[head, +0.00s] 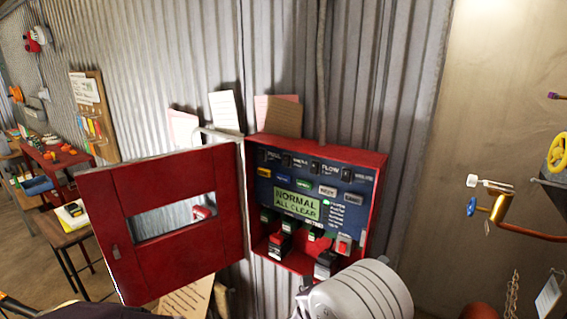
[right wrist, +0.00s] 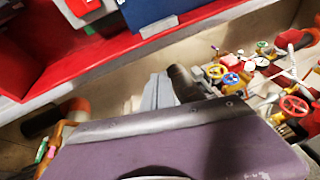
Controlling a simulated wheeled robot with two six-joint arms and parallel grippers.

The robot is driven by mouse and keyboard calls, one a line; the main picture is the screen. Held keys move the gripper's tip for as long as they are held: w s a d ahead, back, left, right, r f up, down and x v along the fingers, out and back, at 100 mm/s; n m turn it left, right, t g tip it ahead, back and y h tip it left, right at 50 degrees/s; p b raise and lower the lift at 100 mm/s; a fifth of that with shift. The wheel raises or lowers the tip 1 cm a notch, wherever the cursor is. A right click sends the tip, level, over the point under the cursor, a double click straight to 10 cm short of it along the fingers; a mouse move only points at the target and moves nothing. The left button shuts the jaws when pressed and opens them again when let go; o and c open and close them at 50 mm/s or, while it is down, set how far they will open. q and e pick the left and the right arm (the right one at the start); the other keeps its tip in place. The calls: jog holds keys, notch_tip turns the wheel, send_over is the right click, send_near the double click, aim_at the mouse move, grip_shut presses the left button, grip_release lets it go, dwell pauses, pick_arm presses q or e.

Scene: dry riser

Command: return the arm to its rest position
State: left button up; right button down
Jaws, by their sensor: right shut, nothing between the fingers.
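My right arm's pale ribbed link shows at the bottom of the head view, in front of the lower right corner of the red control box (head: 378,200). My right gripper (head: 305,300) is at the bottom edge, just left of that link; it is shut and empty. In the right wrist view a purple-grey part of mine fills the bottom, below the red box edge (right wrist: 130,48). Dark parts at the lower left edge of the head view may be my left arm; its gripper does not show.
The box's red door (head: 170,250) stands open to the left. The box's screen (head: 297,203) reads "NORMAL ALL CLEAR". A copper pipe with a blue-handled valve (head: 471,206) and a yellow wheel (head: 558,153) are at the right. A red table (head: 50,165) is at the far left.

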jog(key=s+d+m+g+h, duration=0.1)
jog(key=s+d+m+g, duration=0.35)
jog(key=d, duration=0.25)
jog(key=s+d+f+m+g+y, duration=0.3)
jog(key=s+f+m+g, duration=0.15)
jog(key=s+m, duration=0.2)
jog(key=s+d+f+m+g+y, duration=0.35)
jog(key=s+m+g, duration=0.2)
jog(key=s, duration=0.25)
jog(key=s+a+f+m+y, duration=0.5)
jog(key=a+f+m+y, duration=0.3)
jog(key=m, duration=0.3)
jog(key=w+a+f+m+t+y, duration=0.3)
jog(key=w+a+m, duration=0.5)
jog(key=m, duration=0.6)
jog(key=shift+a+t, duration=0.55)
jog(key=shift+a, duration=0.55)
